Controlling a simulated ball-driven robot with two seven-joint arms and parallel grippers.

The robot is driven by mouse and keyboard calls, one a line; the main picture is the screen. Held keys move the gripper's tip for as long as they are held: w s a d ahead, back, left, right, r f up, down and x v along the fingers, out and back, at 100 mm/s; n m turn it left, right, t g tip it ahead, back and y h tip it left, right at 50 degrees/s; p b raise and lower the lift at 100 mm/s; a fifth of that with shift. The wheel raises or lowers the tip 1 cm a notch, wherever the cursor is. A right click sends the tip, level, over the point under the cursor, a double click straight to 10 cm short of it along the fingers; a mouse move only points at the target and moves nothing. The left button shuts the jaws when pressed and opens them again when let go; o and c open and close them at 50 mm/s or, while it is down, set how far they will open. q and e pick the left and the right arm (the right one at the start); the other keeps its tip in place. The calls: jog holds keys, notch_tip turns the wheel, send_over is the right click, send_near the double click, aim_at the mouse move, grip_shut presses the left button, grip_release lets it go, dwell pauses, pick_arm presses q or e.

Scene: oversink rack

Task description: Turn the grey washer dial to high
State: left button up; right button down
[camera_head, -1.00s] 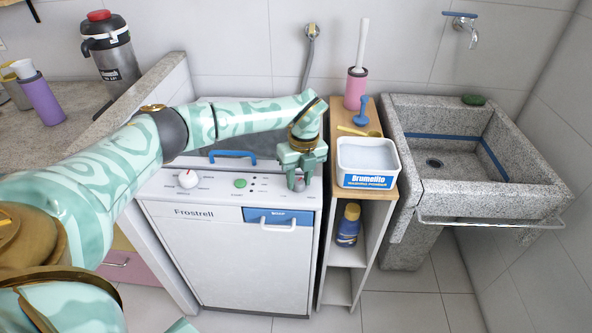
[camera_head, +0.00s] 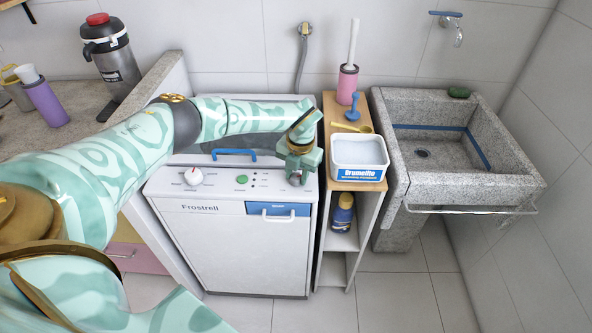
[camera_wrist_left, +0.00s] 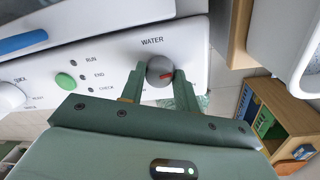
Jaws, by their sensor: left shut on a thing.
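The grey dial (camera_wrist_left: 160,69) with a red mark sits on the white washer's top panel under the word WATER. In the head view it is mostly hidden at the panel's right end. My left gripper (camera_head: 298,176) reaches down onto it, and in the left wrist view the two fingers (camera_wrist_left: 160,76) stand on either side of the dial, shut on it. The red mark points roughly to the right in that view. Any low or high markings are not readable. The washer (camera_head: 240,250) stands upright with its front closed. My right gripper is not in view.
A white dial (camera_head: 192,177) and a green button (camera_head: 241,179) share the panel. A blue handle (camera_head: 234,154) is behind them. A washing powder tub (camera_head: 359,172) stands on the narrow shelf unit close right of my gripper. A stone sink (camera_head: 455,170) is farther right.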

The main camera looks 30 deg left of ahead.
pick_arm(q)
jog(key=shift+m+p, duration=0.35)
jog(key=shift+m, duration=0.45)
jog(key=o, duration=1)
jog(key=shift+c, duration=0.2)
notch_tip(320, 180, up, 16)
jog(key=d+p, duration=0.1)
jog(key=p, duration=0.3)
jog(key=shift+r, duration=0.15)
jog(key=shift+d, duration=0.1)
